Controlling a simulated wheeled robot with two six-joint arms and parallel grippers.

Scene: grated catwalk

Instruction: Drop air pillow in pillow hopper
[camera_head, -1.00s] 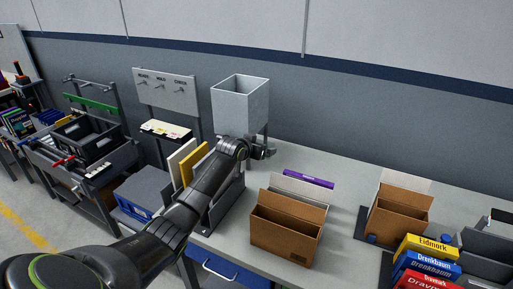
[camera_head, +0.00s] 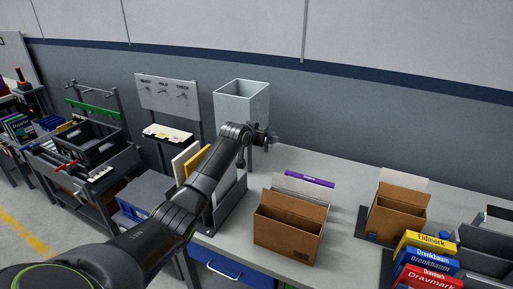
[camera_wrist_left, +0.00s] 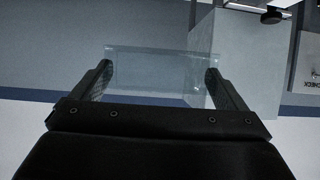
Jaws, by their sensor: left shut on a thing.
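The pillow hopper (camera_head: 241,105) is a pale grey open-topped box standing at the back of the bench. My left gripper (camera_head: 272,141) is just below and to the right of it, in front of its lower right side. In the left wrist view, my left gripper (camera_wrist_left: 158,80) is shut on a clear, see-through air pillow (camera_wrist_left: 155,70) held between its two fingers. The hopper (camera_wrist_left: 245,60) shows behind and to the right of the pillow there. I cannot make out the pillow in the head view. My right gripper is not in view.
A brown carton (camera_head: 287,228) with a purple-edged item behind it stands on the bench front. Another carton (camera_head: 397,213) and several coloured boxes (camera_head: 428,262) are at the right. A grey panel with hooks (camera_head: 167,92) is left of the hopper.

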